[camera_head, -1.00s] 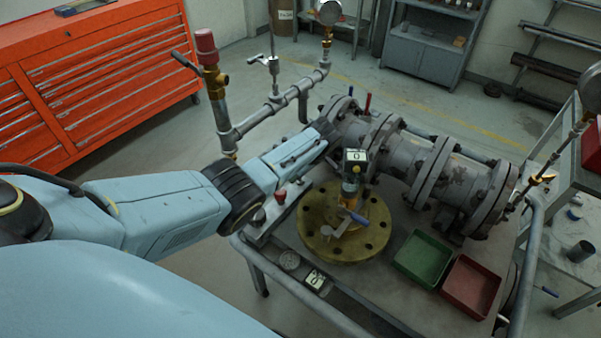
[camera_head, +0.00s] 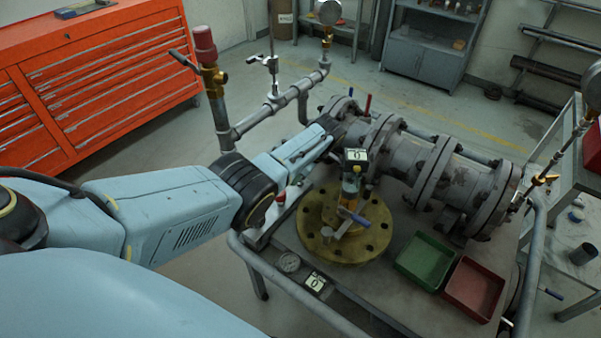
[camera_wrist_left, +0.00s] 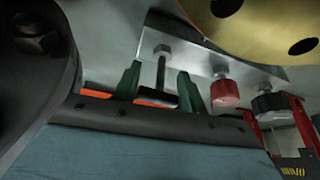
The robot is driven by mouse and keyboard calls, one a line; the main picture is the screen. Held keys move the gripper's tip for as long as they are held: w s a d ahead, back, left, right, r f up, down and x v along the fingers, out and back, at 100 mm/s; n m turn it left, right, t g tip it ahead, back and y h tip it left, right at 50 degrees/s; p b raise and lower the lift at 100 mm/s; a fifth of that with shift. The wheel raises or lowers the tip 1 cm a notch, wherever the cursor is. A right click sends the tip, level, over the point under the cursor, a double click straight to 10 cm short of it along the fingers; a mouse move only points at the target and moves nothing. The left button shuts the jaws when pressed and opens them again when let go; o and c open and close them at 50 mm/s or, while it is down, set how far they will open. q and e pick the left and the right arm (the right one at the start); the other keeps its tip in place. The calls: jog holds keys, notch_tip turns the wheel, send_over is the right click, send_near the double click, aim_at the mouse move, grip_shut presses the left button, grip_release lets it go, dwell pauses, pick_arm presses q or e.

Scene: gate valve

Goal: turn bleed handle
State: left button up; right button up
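My left arm (camera_head: 290,150) reaches from the left over the near end of the bench in the head view, and its fingertips are hidden there. In the left wrist view the two green fingers of my left gripper (camera_wrist_left: 160,82) stand apart. A small T-shaped handle (camera_wrist_left: 161,70), with a hex-headed stem and a dark crossbar, sits between them. It looks like the bleed handle. I see a gap on each side of the stem, though contact at the crossbar is unclear. My right gripper is out of view.
A brass flange (camera_head: 318,238) carries a blue-levered valve. A red knob (camera_wrist_left: 223,92) and a black knob (camera_wrist_left: 270,101) are close to the right finger. A green tray (camera_head: 424,258) and a red tray (camera_head: 474,288) lie at the right. A flanged pipe (camera_head: 410,155) runs behind.

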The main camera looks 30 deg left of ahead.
pick_arm(q)
jog(key=o, duration=0.4)
jog(key=shift+a, duration=0.1)
jog(key=shift+d+r, duration=0.2)
jog(key=shift+r, duration=0.1)
jog(key=p+v, duration=0.3)
jog(key=v, duration=0.9)
jog(key=shift+r, duration=0.4)
